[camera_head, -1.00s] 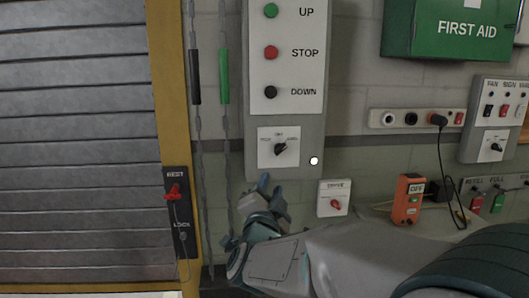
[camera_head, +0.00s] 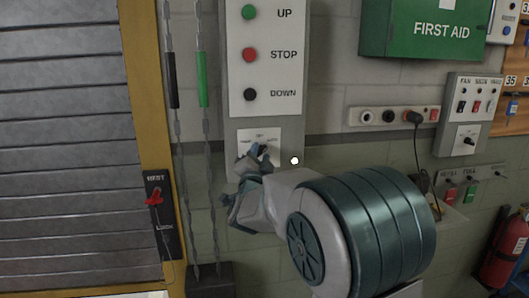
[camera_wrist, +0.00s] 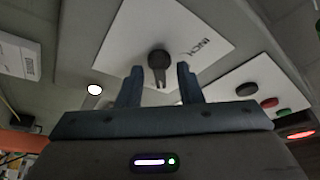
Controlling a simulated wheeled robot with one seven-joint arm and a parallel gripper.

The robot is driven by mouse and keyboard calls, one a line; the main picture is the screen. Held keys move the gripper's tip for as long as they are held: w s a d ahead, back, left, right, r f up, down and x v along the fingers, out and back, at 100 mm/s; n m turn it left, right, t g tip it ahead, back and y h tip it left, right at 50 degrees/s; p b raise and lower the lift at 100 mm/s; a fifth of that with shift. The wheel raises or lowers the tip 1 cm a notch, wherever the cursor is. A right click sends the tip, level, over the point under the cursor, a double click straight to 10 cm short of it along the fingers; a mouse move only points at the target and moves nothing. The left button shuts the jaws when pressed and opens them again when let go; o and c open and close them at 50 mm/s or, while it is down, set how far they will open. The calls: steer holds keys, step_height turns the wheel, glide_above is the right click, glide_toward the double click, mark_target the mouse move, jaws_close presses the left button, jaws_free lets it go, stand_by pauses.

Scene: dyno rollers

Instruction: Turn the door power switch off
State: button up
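The rotary switch is a black knob (camera_wrist: 160,60) on a white plate (camera_wrist: 120,30); its pointer shows in the wrist view. In the head view the plate (camera_head: 257,136) sits low on the grey door panel (camera_head: 237,122), under the UP, STOP and DOWN buttons. My gripper (camera_wrist: 159,76) is open, with one finger on each side of the knob's pointer in the picture. I cannot tell whether the fingers touch it. In the head view my gripper (camera_head: 258,158) covers the lower part of the plate and most of the knob.
Hanging chains with a green sleeve (camera_head: 203,79) and a black sleeve (camera_head: 173,80) are close left of the panel. A red lever (camera_head: 155,198) is lower left. A socket strip (camera_head: 388,116) and another switch panel (camera_head: 469,108) are to the right.

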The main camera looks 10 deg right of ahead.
steer(key=shift+w, duration=0.2)
steer(key=shift+c, duration=0.3)
steer(key=c, duration=0.6)
steer(key=shift+d, duration=0.25)
steer(key=shift+f+b, duration=0.1)
steer(key=shift+b, duration=0.3)
